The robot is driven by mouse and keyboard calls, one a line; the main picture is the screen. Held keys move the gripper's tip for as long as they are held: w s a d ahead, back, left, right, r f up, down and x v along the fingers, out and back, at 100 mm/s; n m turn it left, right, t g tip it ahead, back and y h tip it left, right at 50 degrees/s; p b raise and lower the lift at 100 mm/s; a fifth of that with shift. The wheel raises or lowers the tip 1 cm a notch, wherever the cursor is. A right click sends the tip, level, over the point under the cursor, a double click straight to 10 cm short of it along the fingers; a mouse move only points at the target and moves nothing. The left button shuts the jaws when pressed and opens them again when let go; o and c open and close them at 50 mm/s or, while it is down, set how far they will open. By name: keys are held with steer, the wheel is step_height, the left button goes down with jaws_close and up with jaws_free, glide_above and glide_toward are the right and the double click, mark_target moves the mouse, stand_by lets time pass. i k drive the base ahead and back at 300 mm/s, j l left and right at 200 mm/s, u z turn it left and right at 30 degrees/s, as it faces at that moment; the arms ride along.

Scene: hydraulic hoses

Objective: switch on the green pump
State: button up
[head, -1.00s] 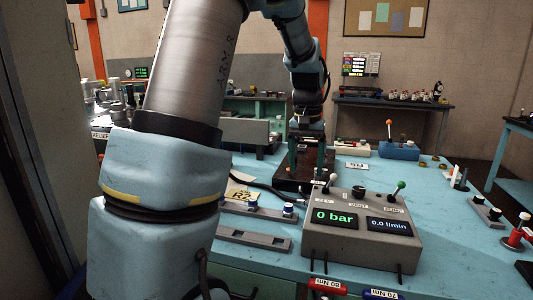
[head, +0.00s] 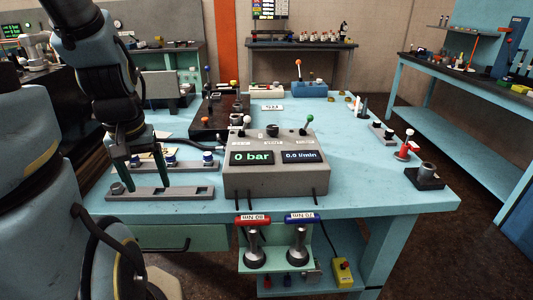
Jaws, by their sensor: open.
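The grey control box (head: 231,180) stands on the blue table. Its left screen reads 0 bar and its right screen reads 0.0 l/min. A lever with a green knob (head: 308,119) rises from the box's top right, tilted up and to the right. A lever with a white knob (head: 246,120) is at the top left. A dark round knob (head: 272,130) sits between them. My gripper (head: 148,187) is open and empty, its two green fingers pointing down over the grey rail left of the box, apart from the green lever.
A grey rail (head: 188,193) and a rail with blue-and-white fittings (head: 183,165) lie left of the box. A dark tray (head: 208,120) with coloured levers is behind. Red and blue torque-wrench handles (head: 302,218) hang at the front edge. The table right of the box is mostly clear.

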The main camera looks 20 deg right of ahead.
mark_target(310, 118)
steer(key=k+l+u, duration=0.15)
steer(key=l, duration=0.35)
steer(key=k+l+u, duration=0.15)
steer(key=l, duration=0.4)
steer(key=k+l+u, duration=0.2)
steer(key=l, duration=0.25)
steer(key=k+l+u, duration=0.15)
steer(key=l, duration=0.3)
steer(key=k+l+u, duration=0.15)
steer(key=k+l, duration=0.2)
steer(key=k+l+u, duration=0.15)
steer(key=k+l, duration=0.15)
steer(key=l, duration=0.15)
